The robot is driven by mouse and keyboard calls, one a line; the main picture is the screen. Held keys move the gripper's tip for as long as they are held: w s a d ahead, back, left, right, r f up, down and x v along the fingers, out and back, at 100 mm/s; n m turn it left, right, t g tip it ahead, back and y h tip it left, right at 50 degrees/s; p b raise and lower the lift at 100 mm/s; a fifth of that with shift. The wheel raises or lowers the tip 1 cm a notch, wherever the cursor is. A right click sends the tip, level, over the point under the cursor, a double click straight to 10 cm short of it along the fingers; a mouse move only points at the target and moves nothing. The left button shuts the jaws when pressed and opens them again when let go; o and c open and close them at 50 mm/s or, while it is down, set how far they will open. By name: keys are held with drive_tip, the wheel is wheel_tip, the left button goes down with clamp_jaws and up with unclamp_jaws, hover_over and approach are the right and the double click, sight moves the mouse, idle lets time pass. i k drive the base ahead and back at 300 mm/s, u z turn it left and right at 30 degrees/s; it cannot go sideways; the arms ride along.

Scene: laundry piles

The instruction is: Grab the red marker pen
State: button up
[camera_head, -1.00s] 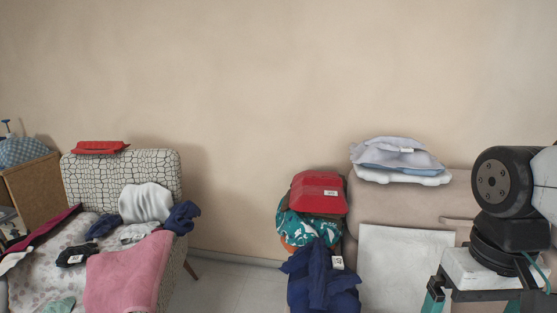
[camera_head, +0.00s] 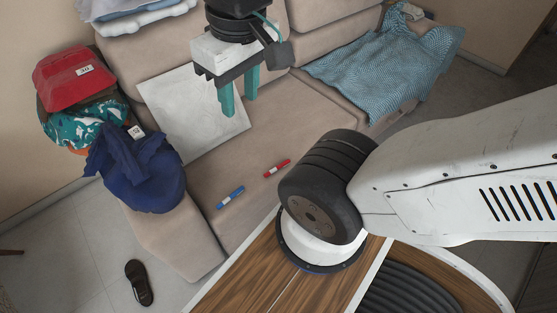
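The red marker pen (camera_head: 277,168) lies on the beige sofa seat (camera_head: 255,135), just left of my arm's large black joint. A blue marker pen (camera_head: 230,197) lies on the seat to its lower left. My gripper (camera_head: 239,102) hangs above the sofa, up and to the left of the red marker and apart from it. Its two teal fingers are spread apart with nothing visible between them.
A white square cushion (camera_head: 190,120) lies behind my gripper. Clothes and a red item (camera_head: 72,78) cover the left armrest. A blue patterned blanket (camera_head: 390,70) drapes the right side. A dark shoe (camera_head: 138,283) lies on the floor. My arm crosses the right side.

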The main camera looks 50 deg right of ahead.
sight(284, 164)
drive_tip(key=z, duration=0.95)
